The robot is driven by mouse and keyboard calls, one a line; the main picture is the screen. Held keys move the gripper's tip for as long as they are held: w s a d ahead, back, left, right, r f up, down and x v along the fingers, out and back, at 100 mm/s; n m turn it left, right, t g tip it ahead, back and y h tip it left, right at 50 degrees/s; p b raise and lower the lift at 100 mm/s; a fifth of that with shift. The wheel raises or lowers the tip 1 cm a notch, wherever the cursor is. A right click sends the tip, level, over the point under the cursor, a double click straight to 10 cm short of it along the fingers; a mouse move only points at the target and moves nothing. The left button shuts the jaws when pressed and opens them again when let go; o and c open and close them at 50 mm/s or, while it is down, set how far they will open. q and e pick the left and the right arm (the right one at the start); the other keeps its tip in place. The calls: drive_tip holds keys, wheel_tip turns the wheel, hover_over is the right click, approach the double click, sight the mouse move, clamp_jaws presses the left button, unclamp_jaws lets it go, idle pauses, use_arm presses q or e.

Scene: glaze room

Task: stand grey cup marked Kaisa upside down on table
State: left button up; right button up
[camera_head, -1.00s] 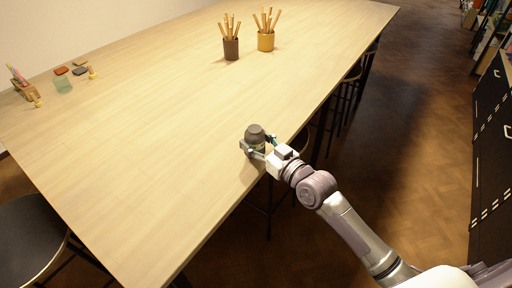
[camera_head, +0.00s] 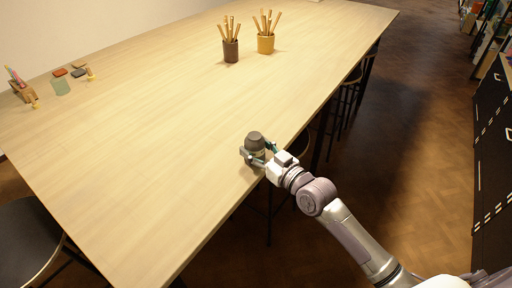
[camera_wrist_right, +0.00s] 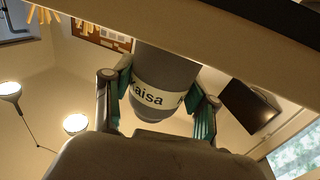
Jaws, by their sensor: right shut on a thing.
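The grey cup marked Kaisa (camera_head: 255,139) is at the near right edge of the table (camera_head: 150,165). Its closed, dark grey end faces up in the head view, so it is upside down. My right gripper (camera_head: 258,153) is shut on it, one finger on each side. In the right wrist view the cup (camera_wrist_right: 165,72) sits between the teal finger pads, with the name Kaisa readable on its pale band. Whether its rim touches the table cannot be told. My left gripper is not in view.
A brown pot (camera_head: 231,51) and a yellow pot (camera_head: 265,44) of sticks stand at the far side. The tabletop around the cup is clear.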

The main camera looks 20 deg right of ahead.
drive_tip(key=o, duration=1.3)
drive_tip(key=shift+c, duration=0.2)
drive_tip(key=v, duration=1.2)
drive_tip(key=s+d+f+m+g+h, duration=0.1)
drive_tip(key=s+d+f+g+h, duration=0.15)
drive_tip(key=f, duration=0.85)
drive_tip(key=s+d+f+m+g+h, duration=0.1)
drive_tip(key=s+d+f+g, duration=0.15)
drive_tip(key=f, duration=0.95)
drive_tip(key=s+d+f+m+g+h, duration=0.1)
drive_tip(key=d+f+h, duration=0.15)
drive_tip(key=f, duration=0.85)
drive_tip(key=s+f+g, duration=0.4)
drive_tip(key=s+f, duration=0.9)
drive_tip(key=f, duration=0.1)
drive_tip(key=s+a+f+g, duration=0.2)
drive_tip(key=s+f, duration=0.1)
drive_tip(key=s, duration=0.4)
drive_tip(key=s+a+f+g, duration=0.1)
drive_tip(key=s+a+f, duration=0.1)
drive_tip(key=s, duration=0.4)
drive_tip(key=s+a+f+g+h, duration=0.1)
drive_tip(key=s+a+f+g, duration=0.1)
drive_tip(key=s+f, duration=0.3)
drive_tip(key=s, duration=0.2)
drive_tip(key=shift+s+n+g, duration=0.3)
drive_tip(key=shift+n, duration=0.1)
